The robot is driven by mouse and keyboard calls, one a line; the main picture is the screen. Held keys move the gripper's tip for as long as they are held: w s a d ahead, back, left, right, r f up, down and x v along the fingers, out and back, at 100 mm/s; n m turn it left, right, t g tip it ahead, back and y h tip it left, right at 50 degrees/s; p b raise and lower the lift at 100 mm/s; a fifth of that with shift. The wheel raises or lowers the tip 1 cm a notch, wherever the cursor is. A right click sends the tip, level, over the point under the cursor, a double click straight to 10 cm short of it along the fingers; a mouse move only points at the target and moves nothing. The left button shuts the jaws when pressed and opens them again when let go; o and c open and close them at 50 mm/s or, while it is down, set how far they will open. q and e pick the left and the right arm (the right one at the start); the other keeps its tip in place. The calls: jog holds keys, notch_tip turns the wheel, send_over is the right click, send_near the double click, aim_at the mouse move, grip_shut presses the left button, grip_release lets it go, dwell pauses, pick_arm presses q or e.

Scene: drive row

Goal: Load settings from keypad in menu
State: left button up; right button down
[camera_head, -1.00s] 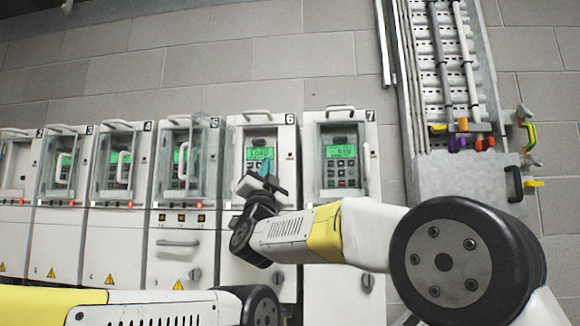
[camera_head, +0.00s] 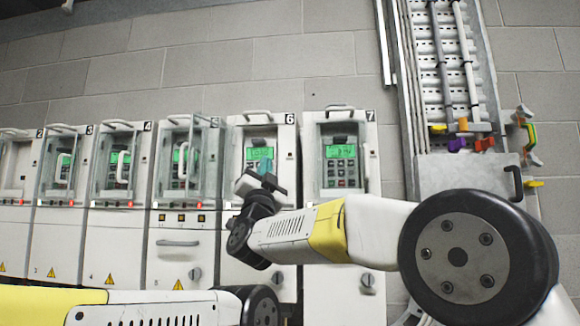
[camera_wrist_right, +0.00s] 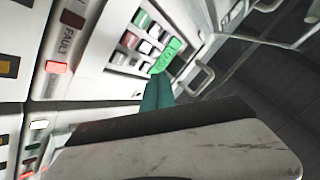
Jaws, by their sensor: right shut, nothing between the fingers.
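The drive cabinet numbered 6 (camera_head: 284,215) has a lit green display (camera_head: 259,153) with its keypad just below, partly hidden by my right gripper. My right gripper (camera_head: 265,165) is shut and empty, with its teal fingertips in front of that keypad. In the right wrist view the teal fingertips (camera_wrist_right: 158,94) point toward the keypad buttons (camera_wrist_right: 135,45) and overlap the lower edge of the green display (camera_wrist_right: 170,57). I cannot tell whether they touch a button. The display text is too small to read. My left arm shows at the bottom left, but its gripper is out of view.
Cabinet 7 (camera_head: 314,225) stands to the right with its own lit keypad. Cabinets 5 (camera_head: 162,240), 4 (camera_head: 98,225) and others stand to the left with clear covers and handles. A metal cable tray (camera_head: 428,100) runs up the wall at the right.

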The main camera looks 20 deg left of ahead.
jog(key=shift+s+d, duration=0.2)
jog(key=shift+s, duration=0.6)
jog(key=shift+s+d, duration=0.2)
jog(key=shift+s, duration=0.65)
jog(key=shift+s+d, duration=0.2)
jog(key=shift+s, duration=0.6)
